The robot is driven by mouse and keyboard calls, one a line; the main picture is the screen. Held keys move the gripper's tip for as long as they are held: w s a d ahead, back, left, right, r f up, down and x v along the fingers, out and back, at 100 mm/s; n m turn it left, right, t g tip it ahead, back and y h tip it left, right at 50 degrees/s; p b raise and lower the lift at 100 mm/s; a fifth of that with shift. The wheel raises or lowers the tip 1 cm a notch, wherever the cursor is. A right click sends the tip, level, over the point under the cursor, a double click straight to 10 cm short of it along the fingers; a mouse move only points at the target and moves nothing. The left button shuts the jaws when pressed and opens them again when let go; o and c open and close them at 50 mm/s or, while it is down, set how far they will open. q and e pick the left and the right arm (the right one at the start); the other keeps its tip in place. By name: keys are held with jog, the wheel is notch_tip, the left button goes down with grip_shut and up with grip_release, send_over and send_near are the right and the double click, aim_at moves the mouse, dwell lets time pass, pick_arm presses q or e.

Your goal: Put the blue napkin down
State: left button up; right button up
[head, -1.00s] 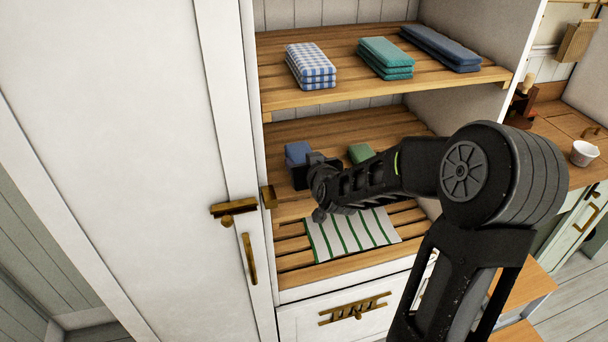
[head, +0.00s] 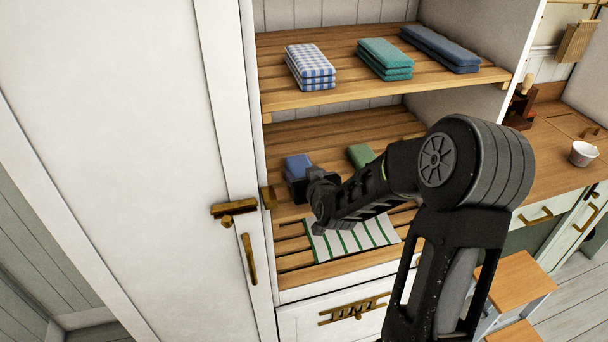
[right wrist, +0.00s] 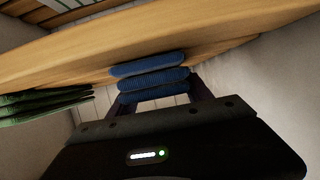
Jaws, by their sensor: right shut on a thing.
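The folded blue napkin (head: 298,165) is over the middle shelf, near its left side. My right gripper (head: 300,182) is shut on it from the front. In the right wrist view the napkin (right wrist: 150,78) shows as a folded stack between the two fingers, close to the wooden board; I cannot tell whether it touches it. The arm hides part of the gripper in the head view. My left gripper is not in view.
A green napkin (head: 361,155) lies to the right on the middle shelf (head: 340,130). The upper shelf (head: 345,85) holds checked (head: 310,66), teal (head: 386,58) and dark blue (head: 440,48) stacks. A striped cloth (head: 352,240) lies on the slats below. A white door (head: 120,140) stands left.

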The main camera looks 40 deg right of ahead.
jog(key=o, duration=1.5)
jog(key=shift+c, duration=0.2)
jog(key=shift+r+p, duration=0.1)
jog(key=shift+p, duration=0.2)
jog(key=shift+s, duration=0.15)
jog(key=b+v, duration=0.2)
jog(key=v, duration=0.6)
jog(key=shift+s+a+r+b, duration=0.15)
jog(key=shift+s+b, duration=0.1)
jog(key=shift+b, duration=0.1)
jog(key=b+v, duration=0.3)
jog(key=b, duration=0.3)
